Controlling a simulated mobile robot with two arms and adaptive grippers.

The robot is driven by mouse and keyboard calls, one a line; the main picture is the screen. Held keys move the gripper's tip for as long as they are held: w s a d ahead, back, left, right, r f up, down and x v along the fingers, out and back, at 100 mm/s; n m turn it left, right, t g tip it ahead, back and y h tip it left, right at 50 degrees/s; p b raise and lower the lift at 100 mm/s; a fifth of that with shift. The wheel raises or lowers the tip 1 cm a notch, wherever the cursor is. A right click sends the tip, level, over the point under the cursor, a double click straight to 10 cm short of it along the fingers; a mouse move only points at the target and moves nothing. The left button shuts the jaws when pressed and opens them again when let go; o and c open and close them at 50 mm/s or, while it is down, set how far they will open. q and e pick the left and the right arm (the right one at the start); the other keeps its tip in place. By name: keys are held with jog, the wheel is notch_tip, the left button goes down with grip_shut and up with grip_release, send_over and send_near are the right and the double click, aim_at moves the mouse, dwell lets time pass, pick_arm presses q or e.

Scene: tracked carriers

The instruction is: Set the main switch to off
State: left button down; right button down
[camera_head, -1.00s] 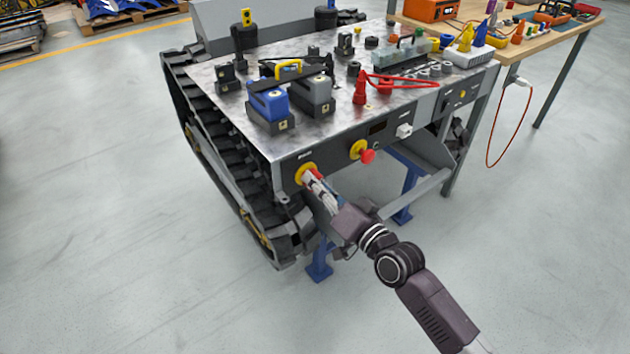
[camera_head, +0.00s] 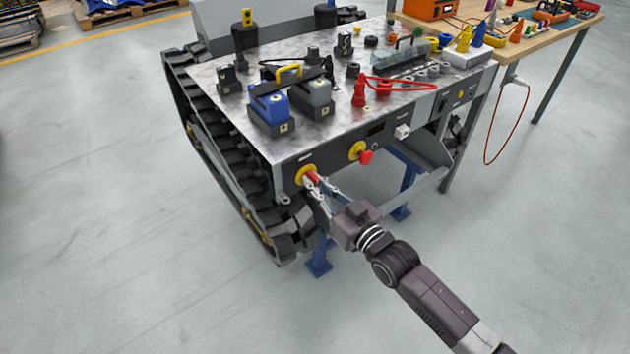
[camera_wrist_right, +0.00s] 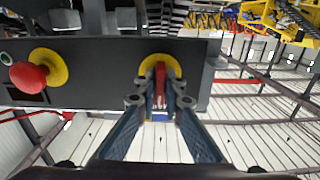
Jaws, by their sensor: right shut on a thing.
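The main switch, a yellow disc (camera_head: 303,173) with a red handle (camera_head: 313,180), sits on the left part of the carrier's dark front panel. In the right wrist view, its yellow disc (camera_wrist_right: 174,64) surrounds the base of the red handle (camera_wrist_right: 160,86). My right gripper (camera_head: 317,183) is at the switch, its two fingers shut on the handle from either side. In the right wrist view, the right gripper (camera_wrist_right: 160,101) has a finger on each side of the handle, which stands upright in that picture. My left gripper is not in view.
A red mushroom button on a yellow disc (camera_head: 357,150) is right of the switch. A black track (camera_head: 222,150) runs along the carrier's left side. Blue and grey blocks (camera_head: 270,105) stand on its top. A wooden table (camera_head: 545,45) is behind right. The floor in front is clear.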

jog(key=shift+f, duration=0.1)
dwell(0.4)
jog(key=c, duration=2)
grip_release()
jog(key=shift+c, duration=0.2)
jog(key=v, duration=1.2)
